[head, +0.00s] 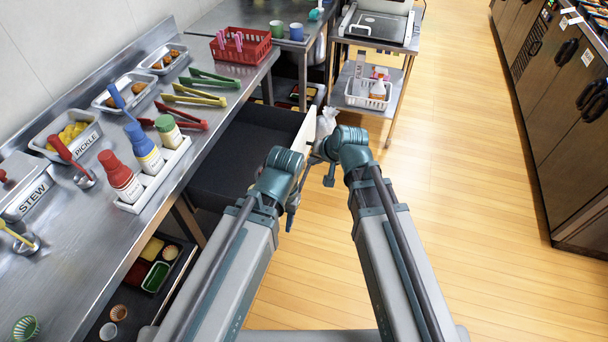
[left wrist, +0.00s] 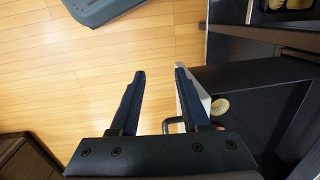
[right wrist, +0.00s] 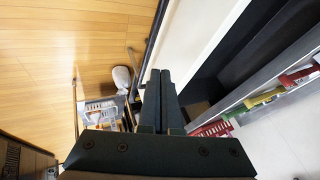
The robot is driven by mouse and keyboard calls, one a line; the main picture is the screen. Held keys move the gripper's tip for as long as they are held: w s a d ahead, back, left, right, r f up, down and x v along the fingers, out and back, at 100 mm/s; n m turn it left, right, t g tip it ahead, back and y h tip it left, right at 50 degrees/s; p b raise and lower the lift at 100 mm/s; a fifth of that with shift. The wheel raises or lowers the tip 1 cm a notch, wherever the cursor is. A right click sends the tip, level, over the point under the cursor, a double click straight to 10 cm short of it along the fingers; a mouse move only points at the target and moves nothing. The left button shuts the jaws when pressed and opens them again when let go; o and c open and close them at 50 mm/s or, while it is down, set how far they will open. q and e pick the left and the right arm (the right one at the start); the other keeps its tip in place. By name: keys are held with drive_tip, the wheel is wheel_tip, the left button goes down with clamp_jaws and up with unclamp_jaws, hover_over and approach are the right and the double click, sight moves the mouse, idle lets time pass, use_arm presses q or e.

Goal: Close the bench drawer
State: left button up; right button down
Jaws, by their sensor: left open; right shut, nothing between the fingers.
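The bench drawer (head: 240,147) is a dark box pulled out from under the steel bench, with a pale front panel (head: 304,142). Its inside also shows in the left wrist view (left wrist: 262,95), and its pale front in the right wrist view (right wrist: 205,35). My left gripper (head: 291,212) is open by the drawer front; in its wrist view the fingers (left wrist: 158,72) point along the front, one close beside the panel. A dark handle (left wrist: 172,122) shows near the finger bases. My right gripper (right wrist: 157,73) is shut and empty close to the front panel; its tips are unclear in the head view.
The bench top (head: 225,115) holds trays, tongs and bottles. A paper cup (left wrist: 219,105) lies in the drawer. A lower shelf (head: 150,285) holds small containers. A cart with a white basket (head: 368,99) stands beyond the drawer. The wooden floor (head: 455,180) at the right is clear.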

drive_tip(key=shift+w+d+f+b, duration=0.1)
drive_tip(key=shift+w+f+b, duration=0.2)
drive_tip(key=shift+w+f, duration=0.05)
drive_tip(key=b+x, duration=0.8)
drive_tip(key=x, duration=0.2)
drive_tip(key=shift+w+r, duration=0.15)
drive_tip(key=shift+w, duration=0.05)
